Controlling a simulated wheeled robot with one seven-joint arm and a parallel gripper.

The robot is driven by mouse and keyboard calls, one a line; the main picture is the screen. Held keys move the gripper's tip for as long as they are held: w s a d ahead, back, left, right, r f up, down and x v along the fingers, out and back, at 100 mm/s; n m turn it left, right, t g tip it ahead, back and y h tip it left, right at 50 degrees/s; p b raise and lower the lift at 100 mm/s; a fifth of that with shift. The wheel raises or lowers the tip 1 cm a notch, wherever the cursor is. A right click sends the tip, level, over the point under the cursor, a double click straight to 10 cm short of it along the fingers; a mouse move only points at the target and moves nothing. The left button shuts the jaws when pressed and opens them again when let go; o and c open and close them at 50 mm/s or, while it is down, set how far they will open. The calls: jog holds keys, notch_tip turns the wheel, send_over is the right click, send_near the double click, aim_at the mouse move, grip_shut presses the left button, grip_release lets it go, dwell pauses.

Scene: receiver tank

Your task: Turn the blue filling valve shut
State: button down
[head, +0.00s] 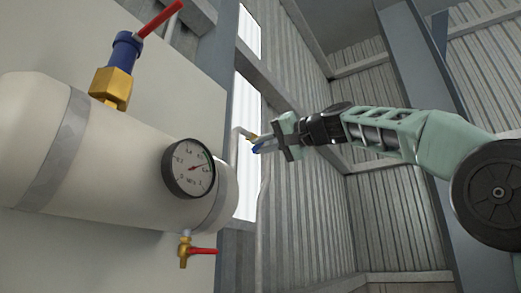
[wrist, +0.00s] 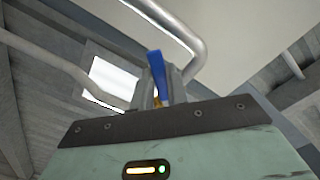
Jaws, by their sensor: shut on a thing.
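The blue filling valve handle (wrist: 158,75) stands upright in the middle of the wrist view, in front of a grey pipe. My gripper (wrist: 157,90) is shut on this blue handle. A bit of brass shows below the handle, mostly hidden by my gripper. In the head view my gripper (head: 268,146) reaches in from the right, past the right end of the tank. There the blue handle (head: 257,150) shows small at the fingertips, beside a brass fitting (head: 251,137) on a thin pipe.
The white receiver tank (head: 110,150) fills the left, with a round gauge (head: 189,168). A blue and brass valve with a red lever (head: 160,18) stands on top. A small brass drain cock with a red handle (head: 203,251) hangs below. A steel column (head: 425,90) stands behind my arm.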

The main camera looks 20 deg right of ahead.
jog(key=shift+w+d+f+n+b, duration=0.3)
jog(key=shift+w+d+n+b, duration=0.25)
jog(key=shift+n, duration=0.9)
jog(key=shift+w+d+f+n+b, duration=0.2)
jog(key=shift+w+d+f+n, duration=0.3)
jog(key=shift+n, duration=0.9)
jog(key=shift+w+d+f+n+b, duration=0.15)
jog(key=shift+w+d+n+b, duration=0.4)
jog(key=shift+n, duration=0.9)
jog(key=shift+s+d, duration=0.2)
jog(key=shift+s, duration=0.05)
jog(key=c, duration=1.4)
grip_release()
jog(key=shift+s, duration=0.15)
jog(key=b+v, duration=0.5)
jog(key=v, duration=1.2)
jog(key=shift+d+r, duration=0.1)
jog(key=shift+r, duration=0.05)
